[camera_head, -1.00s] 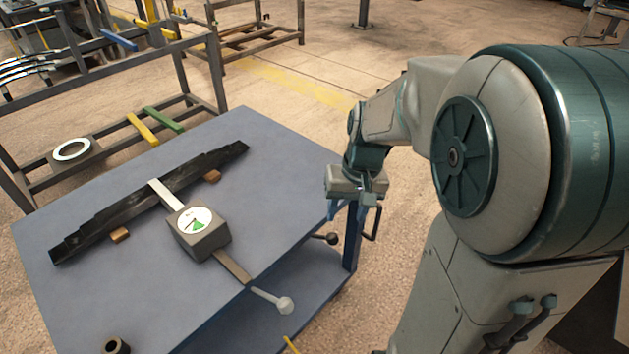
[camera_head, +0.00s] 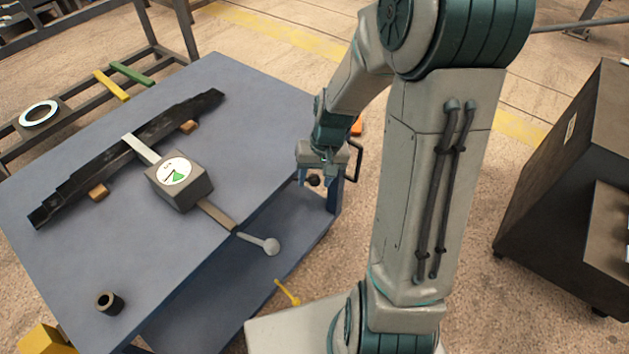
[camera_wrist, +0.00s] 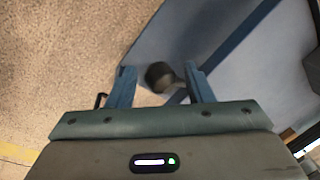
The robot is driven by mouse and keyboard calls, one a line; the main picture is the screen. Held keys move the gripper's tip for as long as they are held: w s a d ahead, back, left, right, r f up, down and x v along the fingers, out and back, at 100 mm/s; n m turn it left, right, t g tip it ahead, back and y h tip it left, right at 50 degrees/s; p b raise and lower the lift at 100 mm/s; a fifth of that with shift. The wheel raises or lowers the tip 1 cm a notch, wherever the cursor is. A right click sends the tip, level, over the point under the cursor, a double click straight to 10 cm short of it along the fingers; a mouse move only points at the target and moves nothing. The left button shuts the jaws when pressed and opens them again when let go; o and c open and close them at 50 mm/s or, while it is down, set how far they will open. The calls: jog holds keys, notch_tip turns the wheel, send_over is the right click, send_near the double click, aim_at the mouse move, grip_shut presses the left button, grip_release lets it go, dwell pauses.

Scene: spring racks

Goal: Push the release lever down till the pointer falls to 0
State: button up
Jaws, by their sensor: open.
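A grey gauge box (camera_head: 187,196) sits on the blue table. Its white dial (camera_head: 174,171) has a green sector; the pointer reading is too small to tell. A light metal strip (camera_head: 141,149) runs from the box to a black leaf spring (camera_head: 75,182). A bar and rod with a light grey ball (camera_head: 271,246) stick out past the table's near edge. A dark ball knob (camera_head: 313,181) is at the table's right end; which lever is the release is not clear. My gripper (camera_head: 316,180) is open, with the dark knob (camera_wrist: 160,75) showing between its fingers in the wrist view; contact cannot be told.
The blue table (camera_head: 110,250) has a lower shelf. A black hollow cylinder (camera_head: 109,304) stands on its near left part. Small wooden blocks (camera_head: 98,192) lie by the spring. A dark cabinet (camera_head: 570,190) stands at the right. A rack (camera_head: 160,68) is behind.

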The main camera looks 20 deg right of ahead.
jog(key=shift+a+f, duration=0.1)
jog(key=shift+f, duration=0.45)
grip_shut()
